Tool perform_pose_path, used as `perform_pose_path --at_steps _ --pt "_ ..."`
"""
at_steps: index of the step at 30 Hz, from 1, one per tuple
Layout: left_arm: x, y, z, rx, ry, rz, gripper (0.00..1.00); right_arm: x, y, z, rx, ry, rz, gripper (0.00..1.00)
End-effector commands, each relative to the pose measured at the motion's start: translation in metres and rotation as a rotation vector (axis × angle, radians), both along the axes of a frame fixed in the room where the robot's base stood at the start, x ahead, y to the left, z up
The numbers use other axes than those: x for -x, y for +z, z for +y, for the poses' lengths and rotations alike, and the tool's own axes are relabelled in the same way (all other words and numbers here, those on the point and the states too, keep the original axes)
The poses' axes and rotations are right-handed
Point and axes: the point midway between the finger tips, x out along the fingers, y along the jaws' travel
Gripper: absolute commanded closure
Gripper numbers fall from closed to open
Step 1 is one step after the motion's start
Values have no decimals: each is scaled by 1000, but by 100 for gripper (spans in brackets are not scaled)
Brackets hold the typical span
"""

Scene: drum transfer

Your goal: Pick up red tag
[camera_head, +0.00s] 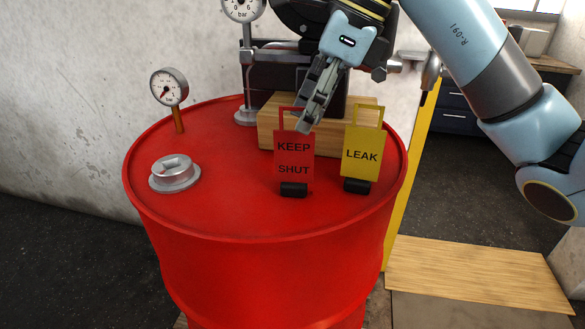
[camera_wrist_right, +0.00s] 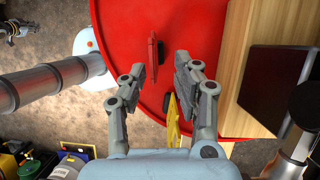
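The red tag (camera_head: 293,158), lettered KEEP SHUT with a loop handle on top, stands upright in a small black holder (camera_head: 293,190) on the red drum's lid. My right gripper (camera_head: 308,122) comes down from above, its fingers at the tag's handle and partly covering it. In the right wrist view my right gripper (camera_wrist_right: 160,64) is open. The red tag shows there edge-on (camera_wrist_right: 152,48), in the gap between the fingertips, nearer the left finger. I cannot tell whether it touches. My left gripper is not in view.
The yellow LEAK tag (camera_head: 361,154) stands just right of the red one. A wooden block (camera_head: 268,125) is close behind both. A gauge (camera_head: 169,87) and a metal bung (camera_head: 174,173) are on the lid's left. The drum lid's (camera_head: 235,205) front is clear.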

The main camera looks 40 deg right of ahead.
Motion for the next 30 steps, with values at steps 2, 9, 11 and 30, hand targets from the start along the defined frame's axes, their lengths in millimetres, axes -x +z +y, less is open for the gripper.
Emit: perform_pose_path --at_steps 2,9,11,30 --pt "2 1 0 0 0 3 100 -1 -5 2 -1 1 0 69" --pt "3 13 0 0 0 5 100 -3 -34 16 -6 1 5 69" --pt "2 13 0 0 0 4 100 -6 -43 18 -6 1 3 69" --pt "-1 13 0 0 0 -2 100 -9 -54 20 0 1 -1 100"
